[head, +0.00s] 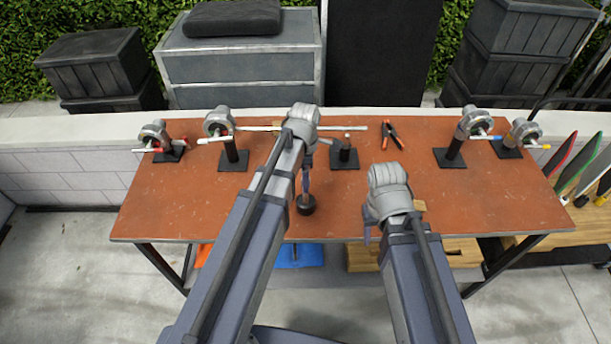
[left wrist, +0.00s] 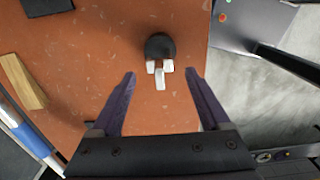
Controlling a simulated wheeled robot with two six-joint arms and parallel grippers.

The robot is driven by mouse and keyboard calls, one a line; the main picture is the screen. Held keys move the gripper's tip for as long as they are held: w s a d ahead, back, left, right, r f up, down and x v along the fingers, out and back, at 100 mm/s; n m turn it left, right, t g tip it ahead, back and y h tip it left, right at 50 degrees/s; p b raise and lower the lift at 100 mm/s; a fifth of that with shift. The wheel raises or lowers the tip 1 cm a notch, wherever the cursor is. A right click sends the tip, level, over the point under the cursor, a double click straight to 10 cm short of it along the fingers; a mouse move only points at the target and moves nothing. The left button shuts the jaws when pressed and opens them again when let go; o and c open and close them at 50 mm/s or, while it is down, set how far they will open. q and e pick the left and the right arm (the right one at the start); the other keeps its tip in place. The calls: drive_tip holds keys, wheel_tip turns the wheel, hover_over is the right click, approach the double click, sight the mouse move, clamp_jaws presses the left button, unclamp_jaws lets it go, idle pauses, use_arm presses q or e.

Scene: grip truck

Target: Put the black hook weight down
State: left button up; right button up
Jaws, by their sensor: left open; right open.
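The black hook weight (head: 306,204) stands on the brown table top near its front edge, left of the middle in the head view. In the left wrist view the weight (left wrist: 160,45) is a round black body with pale grey hook parts pointing toward my gripper. My left gripper (head: 307,184) hangs over it, fingers pointing down. In the left wrist view the left gripper (left wrist: 160,76) is open, its purple fingers apart on either side of the hook and touching nothing visible. My right gripper (head: 368,232) is open and empty at the table's front edge, its fingers partly hidden.
Several black-based stands with silver clamp heads (head: 219,122) line the back of the table. A long pale rod (head: 345,128) lies across the middle stand (head: 344,155). An orange-and-black spring clamp (head: 392,136) lies to its right.

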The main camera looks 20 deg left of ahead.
use_arm(q)
wheel_tip(320, 180, up, 10)
drive_tip(key=p, duration=0.9)
drive_tip(key=s+d+m, duration=0.5)
drive_tip(key=s+m, duration=0.2)
drive_tip(key=m, duration=0.5)
drive_tip(key=s+d+m+y, duration=0.1)
drive_tip(key=s+d+m, duration=0.4)
drive_tip(key=m, duration=0.7)
drive_tip(key=shift+s+d+f+m, duration=0.15)
drive_tip(key=shift+s+d+m, duration=0.2)
drive_tip(key=shift+s, duration=0.9)
drive_tip(key=shift+a, duration=0.2)
